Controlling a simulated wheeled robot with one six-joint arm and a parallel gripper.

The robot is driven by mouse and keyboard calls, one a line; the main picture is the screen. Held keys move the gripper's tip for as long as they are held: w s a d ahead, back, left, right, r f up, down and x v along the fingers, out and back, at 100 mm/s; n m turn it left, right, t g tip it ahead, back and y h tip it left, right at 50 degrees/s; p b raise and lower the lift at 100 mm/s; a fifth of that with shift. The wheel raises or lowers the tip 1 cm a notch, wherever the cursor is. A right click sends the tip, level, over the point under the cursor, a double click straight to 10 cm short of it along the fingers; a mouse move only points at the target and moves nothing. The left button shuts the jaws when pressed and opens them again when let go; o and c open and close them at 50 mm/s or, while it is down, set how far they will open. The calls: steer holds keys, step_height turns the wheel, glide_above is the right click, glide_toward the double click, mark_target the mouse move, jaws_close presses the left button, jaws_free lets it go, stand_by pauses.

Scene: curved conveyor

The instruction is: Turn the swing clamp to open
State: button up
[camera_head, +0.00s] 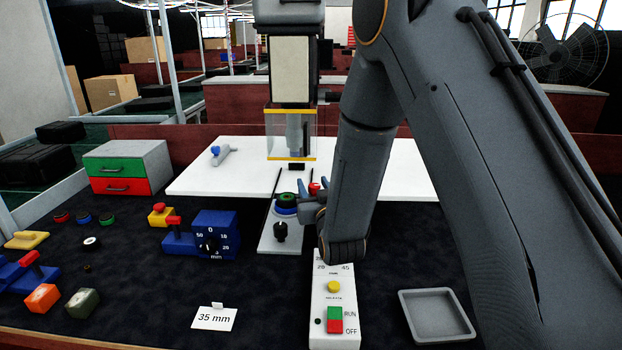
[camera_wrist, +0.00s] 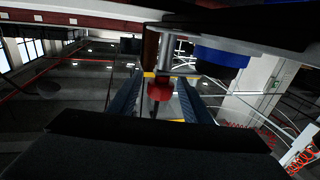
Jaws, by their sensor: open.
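The swing clamp shows as a red-tipped handle (camera_head: 314,187) beside a green and blue round part (camera_head: 286,200) on a narrow grey fixture plate (camera_head: 268,240). My gripper (camera_head: 313,190) is open at the right side of this fixture, with blue fingers on either side of the red tip. In the wrist view, the clamp's red knob (camera_wrist: 159,91) and its metal rod (camera_wrist: 165,55) lie between my two open fingers, with gaps at the sides. The clamp's base is hidden behind my gripper and wrist.
A press with a yellow-edged clear guard (camera_head: 291,130) hangs just behind the fixture. A black knob (camera_head: 280,231) stands on the plate's front. A white control box (camera_head: 334,300) stands close in front of my wrist. A grey tray (camera_head: 436,316) lies at right.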

steer(key=shift+p+x, duration=0.35)
steer(key=shift+x, duration=1.05)
steer(key=c, duration=1)
steer(key=shift+c, duration=0.2)
